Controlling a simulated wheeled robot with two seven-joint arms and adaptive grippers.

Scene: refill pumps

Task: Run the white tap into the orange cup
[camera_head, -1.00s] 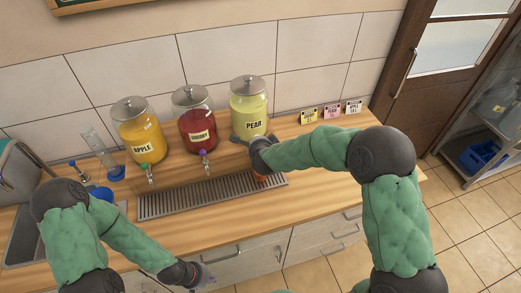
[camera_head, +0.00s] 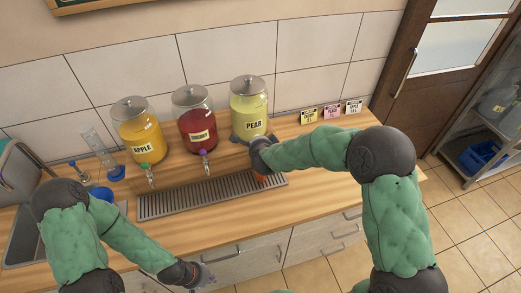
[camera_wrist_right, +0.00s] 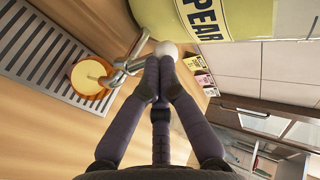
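The pear dispenser (camera_head: 249,108) is a glass jar of pale yellow liquid at the back of the counter. Its white tap knob (camera_wrist_right: 166,49) shows in the right wrist view, just beyond my right fingertips, with the metal spout (camera_wrist_right: 122,72) beside it. My right gripper (camera_wrist_right: 160,62) has its fingers together, against or very near the knob. The orange cup (camera_wrist_right: 74,80) stands on the drip grate under the spout, with pale yellow liquid visible inside. It also shows in the head view (camera_head: 262,178), partly hidden by my right arm. My left gripper (camera_head: 207,279) is low, in front of the counter; its opening is unclear.
The apple jar (camera_head: 140,133) with a green tap and the cherry jar (camera_head: 195,121) with a purple tap stand to the left. The drip grate (camera_head: 190,197) runs along the counter. Labelled cards (camera_head: 331,112) stand at the back right. A sink (camera_head: 22,235) is at left.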

